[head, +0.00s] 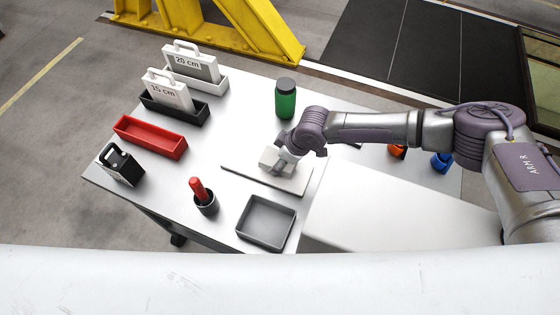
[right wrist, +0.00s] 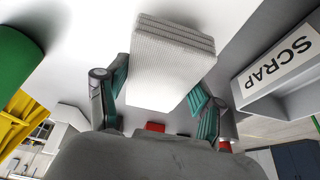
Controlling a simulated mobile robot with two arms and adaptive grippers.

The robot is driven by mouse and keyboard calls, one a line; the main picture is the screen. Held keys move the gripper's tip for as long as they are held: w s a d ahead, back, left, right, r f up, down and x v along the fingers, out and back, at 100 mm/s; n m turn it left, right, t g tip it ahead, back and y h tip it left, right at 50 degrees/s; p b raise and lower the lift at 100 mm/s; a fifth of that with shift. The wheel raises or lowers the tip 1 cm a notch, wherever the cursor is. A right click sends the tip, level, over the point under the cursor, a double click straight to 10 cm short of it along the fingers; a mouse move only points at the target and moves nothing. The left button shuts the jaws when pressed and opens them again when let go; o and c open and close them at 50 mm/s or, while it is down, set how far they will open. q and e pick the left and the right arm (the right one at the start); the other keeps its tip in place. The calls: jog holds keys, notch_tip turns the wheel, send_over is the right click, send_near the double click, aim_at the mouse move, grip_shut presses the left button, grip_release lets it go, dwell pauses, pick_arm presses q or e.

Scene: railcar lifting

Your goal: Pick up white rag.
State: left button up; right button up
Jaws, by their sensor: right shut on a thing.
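The white rag (head: 270,157) is a folded, ribbed stack at the middle of the table, over a flat pale mat (head: 240,180). My right gripper (head: 281,163) comes in from the right and is shut on the rag. In the right wrist view the rag (right wrist: 170,60) sits between the two green-padded fingers of the gripper (right wrist: 160,90), and its layered edge shows. I cannot tell whether the rag touches the mat. My left gripper is not in view.
A green jar (head: 286,103) stands behind the rag. A grey tray (head: 267,222) and a red-handled tool in a dark cup (head: 205,203) are in front. A red bin (head: 150,138) and labelled blocks stand left. Orange (head: 397,152) and blue (head: 441,162) items lie right.

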jog(key=r, duration=0.1)
jog(key=r+b, duration=0.1)
jog(key=r, duration=0.1)
jog(key=shift+w+d, duration=0.2)
jog(key=shift+d, duration=0.1)
jog(key=w+d+r+b, duration=0.4)
jog(key=w+d+r, duration=0.2)
jog(key=w+d, duration=0.1)
jog(key=shift+d+r, duration=0.4)
jog(key=shift+d, duration=0.3)
jog(key=shift+w, duration=0.1)
